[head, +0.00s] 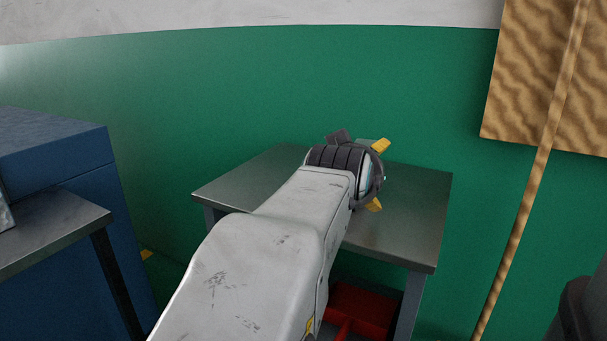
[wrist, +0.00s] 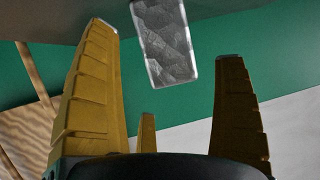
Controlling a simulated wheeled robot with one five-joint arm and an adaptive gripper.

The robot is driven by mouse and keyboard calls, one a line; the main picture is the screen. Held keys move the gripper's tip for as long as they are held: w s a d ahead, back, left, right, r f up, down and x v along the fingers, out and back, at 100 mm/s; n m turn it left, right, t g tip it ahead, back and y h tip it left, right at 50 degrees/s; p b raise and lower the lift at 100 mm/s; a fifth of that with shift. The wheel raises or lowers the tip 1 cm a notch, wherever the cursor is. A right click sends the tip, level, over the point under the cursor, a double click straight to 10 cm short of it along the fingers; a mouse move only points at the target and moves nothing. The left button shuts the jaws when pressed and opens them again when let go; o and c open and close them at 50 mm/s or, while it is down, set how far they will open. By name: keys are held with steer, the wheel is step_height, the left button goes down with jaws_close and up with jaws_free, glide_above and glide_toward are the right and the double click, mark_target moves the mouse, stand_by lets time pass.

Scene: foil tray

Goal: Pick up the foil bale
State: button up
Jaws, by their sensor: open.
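The foil bale (wrist: 166,42) shows in the wrist view as a grey, crinkled block with a paler rim, at the top middle. It appears between the tips of my yellow fingers, with gaps on both sides and no visible contact. Its upper end is cut off by the frame edge. In the head view my gripper (head: 377,175) is over the metal table (head: 412,205), its yellow fingers spread apart and empty. My arm and gripper hide most of what lies behind them there, and I cannot make out the bale clearly.
A blue cabinet (head: 60,160) and a second metal table (head: 45,232) stand at the left. A red bin (head: 362,308) is under the table. A brown board (head: 535,75) and a slanted pole (head: 530,190) are at the right. The table's right side is clear.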

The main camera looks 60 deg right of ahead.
steer(key=shift+w+d+f+b, duration=0.1)
steer(key=shift+d+f+b, duration=0.6)
steer(key=shift+b, duration=0.45)
steer(key=shift+r+b+x, duration=0.15)
steer(key=shift+x, duration=0.65)
steer(key=shift+r+b+x, duration=0.15)
steer(key=shift+x, duration=0.7)
steer(key=shift+d, duration=0.1)
steer(key=shift+r, duration=0.1)
steer(key=c, duration=1.1)
